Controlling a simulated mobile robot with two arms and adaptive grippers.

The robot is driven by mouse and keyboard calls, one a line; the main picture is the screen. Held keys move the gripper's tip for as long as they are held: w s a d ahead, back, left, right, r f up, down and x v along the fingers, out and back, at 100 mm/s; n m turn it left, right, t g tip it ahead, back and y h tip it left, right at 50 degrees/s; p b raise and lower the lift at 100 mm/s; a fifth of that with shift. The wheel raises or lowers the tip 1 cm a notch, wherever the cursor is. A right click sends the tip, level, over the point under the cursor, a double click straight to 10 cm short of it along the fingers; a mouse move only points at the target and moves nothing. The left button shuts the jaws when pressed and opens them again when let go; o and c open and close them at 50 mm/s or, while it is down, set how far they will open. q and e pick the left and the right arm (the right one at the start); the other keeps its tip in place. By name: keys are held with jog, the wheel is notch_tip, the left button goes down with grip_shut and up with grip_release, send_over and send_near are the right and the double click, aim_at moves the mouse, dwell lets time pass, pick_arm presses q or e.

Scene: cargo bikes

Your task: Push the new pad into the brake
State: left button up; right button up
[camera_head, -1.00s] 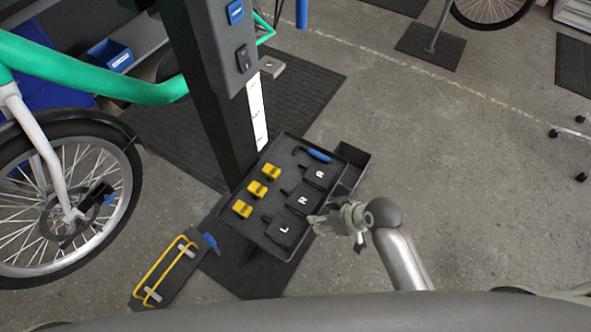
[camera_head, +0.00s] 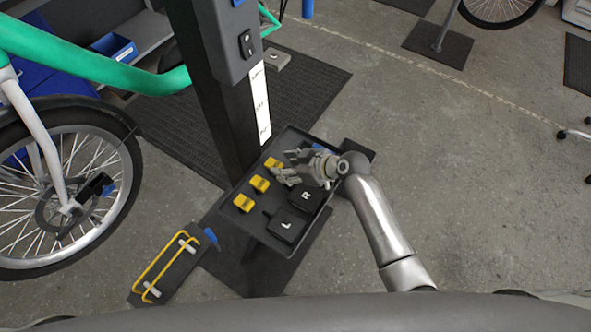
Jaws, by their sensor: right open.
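The bike's front wheel is at the left, with a black brake part (camera_head: 97,187) with a blue bit near its hub. The tray (camera_head: 257,229) on the post holds yellow blocks (camera_head: 243,203) in a row and black pieces marked L (camera_head: 288,225) and R (camera_head: 306,196). I cannot tell which piece is the new pad. My right gripper (camera_head: 284,166) is open over the far part of the tray, beside the farthest yellow block (camera_head: 274,163). It hides the third black piece. I cannot tell whether it touches anything. My left gripper is out of view.
A dark post (camera_head: 226,120) stands behind the tray, between it and the green bike frame (camera_head: 90,66). A rack with yellow bars (camera_head: 165,266) lies left of the tray. A blue bin (camera_head: 115,46) is at the back left. The floor at right is mostly clear.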

aim_at(278, 166)
jog(key=b+x, duration=0.3)
jog(key=x, duration=0.1)
jog(key=shift+w+a+f, duration=0.1)
jog(key=shift+a+f, duration=0.05)
jog(key=shift+f, duration=0.15)
jog(key=shift+w+a+f+b, duration=0.15)
jog(key=shift+w+a+b, duration=0.05)
jog(key=shift+a+b, duration=0.15)
jog(key=c, duration=0.6)
jog(key=shift+c, duration=0.2)
jog(key=shift+r+p, duration=2.7)
jog(key=shift+r, duration=0.3)
jog(key=shift+d, duration=0.1)
